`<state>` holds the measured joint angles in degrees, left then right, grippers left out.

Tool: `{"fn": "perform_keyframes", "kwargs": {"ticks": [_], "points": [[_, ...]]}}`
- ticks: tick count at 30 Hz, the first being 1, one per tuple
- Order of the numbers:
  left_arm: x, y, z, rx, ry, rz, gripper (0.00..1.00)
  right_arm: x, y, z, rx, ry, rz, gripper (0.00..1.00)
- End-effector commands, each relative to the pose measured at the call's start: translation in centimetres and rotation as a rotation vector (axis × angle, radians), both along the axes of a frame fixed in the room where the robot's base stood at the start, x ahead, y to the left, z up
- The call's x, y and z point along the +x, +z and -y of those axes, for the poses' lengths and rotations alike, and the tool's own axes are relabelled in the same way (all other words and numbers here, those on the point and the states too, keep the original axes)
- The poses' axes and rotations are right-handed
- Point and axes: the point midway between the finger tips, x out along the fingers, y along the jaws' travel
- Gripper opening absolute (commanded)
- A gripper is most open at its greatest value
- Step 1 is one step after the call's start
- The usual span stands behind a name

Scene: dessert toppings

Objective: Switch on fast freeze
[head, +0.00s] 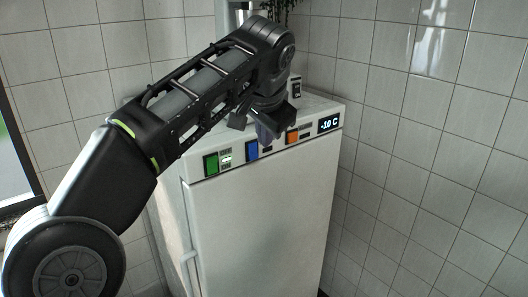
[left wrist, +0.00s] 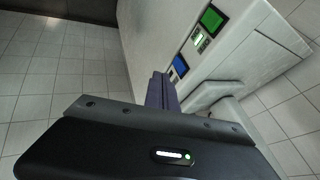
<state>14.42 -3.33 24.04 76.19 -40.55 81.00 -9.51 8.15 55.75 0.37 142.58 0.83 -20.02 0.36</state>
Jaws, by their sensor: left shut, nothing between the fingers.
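A white freezer (head: 262,215) stands in the corner. Its top front panel carries a green switch (head: 211,164), a blue switch (head: 251,150) and an orange switch (head: 292,137), each with a small label or indicator beside it. A display (head: 328,123) at the panel's right end reads -10 C. My left gripper (head: 265,138) is shut and empty just above the panel, between blue and orange. In the left wrist view its fingers (left wrist: 160,92) are close to the blue switch (left wrist: 180,67); contact cannot be told.
White tiled walls stand close behind and to the right of the freezer. A dark switch or socket (head: 296,87) and a shiny metal object (head: 240,12) show behind the arm. The freezer's door handle (head: 190,270) is at its left. Open floor (left wrist: 60,75) shows in the left wrist view.

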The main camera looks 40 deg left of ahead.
Motion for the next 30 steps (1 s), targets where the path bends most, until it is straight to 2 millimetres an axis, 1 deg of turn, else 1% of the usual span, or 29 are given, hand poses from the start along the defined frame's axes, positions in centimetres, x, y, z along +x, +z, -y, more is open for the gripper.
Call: {"fn": "perform_keyframes", "kwargs": {"ticks": [7,11,17,18,21,23,28,29,30], "points": [[0.1,-0.2,0.1,-0.001,-0.002,0.0,0.0,0.1,-0.1,0.0,0.0,-0.002,0.002,0.0],[0.3,-0.8,-0.1,-0.001,-0.002,0.0,0.0,0.1,-0.6,0.0,0.001,-0.001,0.003,0.0],[1.4,-3.1,-0.8,-0.003,-0.001,-0.001,0.0,0.3,-2.6,-0.1,0.005,0.001,0.01,0.0],[1.7,-3.2,-1.0,-0.002,0.0,-0.001,0.0,0.3,-2.4,-0.1,0.005,0.001,0.011,0.0],[2.6,-4.9,-1.7,-0.002,0.0,-0.003,0.0,0.4,-2.9,-0.2,0.007,0.001,0.013,0.0],[3.1,-5.5,-2.1,-0.001,0.0,-0.004,0.0,0.3,-2.3,-0.2,0.007,0.001,0.012,0.0],[4.8,-8.3,-3.2,-0.002,-0.001,-0.004,0.0,0.3,-2.0,-0.2,0.006,0.001,0.011,0.0],[5.0,-8.5,-3.5,-0.002,0.0,-0.004,0.0,0.3,-1.8,-0.1,0.005,0.001,0.011,0.0],[5.2,-8.2,-4.3,-0.003,0.002,0.0,0.0,0.2,-1.4,-0.1,0.005,0.0,0.009,0.0]]}}
